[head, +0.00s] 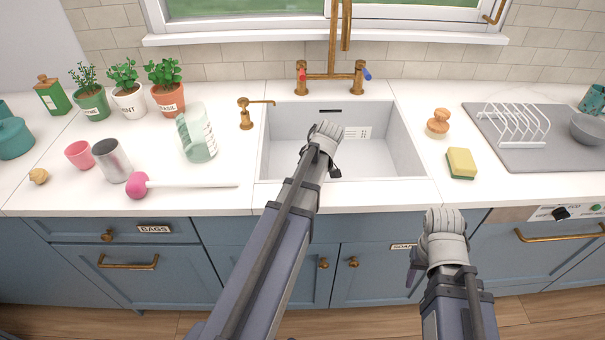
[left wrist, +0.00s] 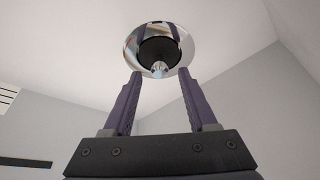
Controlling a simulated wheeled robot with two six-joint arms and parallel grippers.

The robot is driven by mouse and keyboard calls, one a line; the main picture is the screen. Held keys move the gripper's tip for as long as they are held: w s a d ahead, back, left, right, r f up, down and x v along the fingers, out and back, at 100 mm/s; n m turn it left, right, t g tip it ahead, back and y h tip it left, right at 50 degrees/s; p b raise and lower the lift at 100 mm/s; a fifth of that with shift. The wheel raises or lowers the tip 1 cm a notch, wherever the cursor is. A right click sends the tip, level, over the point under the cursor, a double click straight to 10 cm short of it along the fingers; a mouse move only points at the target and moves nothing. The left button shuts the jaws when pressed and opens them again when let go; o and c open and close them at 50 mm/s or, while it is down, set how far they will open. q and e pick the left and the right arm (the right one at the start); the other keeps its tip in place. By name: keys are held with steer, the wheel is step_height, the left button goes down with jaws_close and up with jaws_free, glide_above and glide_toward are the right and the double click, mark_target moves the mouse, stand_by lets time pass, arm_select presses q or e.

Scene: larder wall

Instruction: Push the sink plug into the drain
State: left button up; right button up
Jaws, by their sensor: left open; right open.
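In the left wrist view a shiny round drain ring (left wrist: 183,53) sits in the pale sink floor. A black disc (left wrist: 158,49) with a small shiny knob at its near edge lies within the ring and looks like the plug; I cannot tell how deep it sits. My left gripper (left wrist: 158,80) is open, its two fingers apart just short of the ring, with nothing between them. In the head view my left gripper (head: 334,172) reaches down into the white sink (head: 375,160), and its arm hides the drain. My right gripper (head: 412,280) is open and empty before the cabinets.
A brass tap (head: 333,70) stands behind the sink, with a brass soap dispenser (head: 245,113) to its left. A yellow sponge (head: 461,163) and wooden brush (head: 438,123) lie to the right. A glass jug (head: 198,135) and pink-headed plunger (head: 138,186) are on the left counter.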

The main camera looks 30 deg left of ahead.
arm_select(q)
steer(key=p+v, duration=0.9)
steer(key=v, duration=0.2)
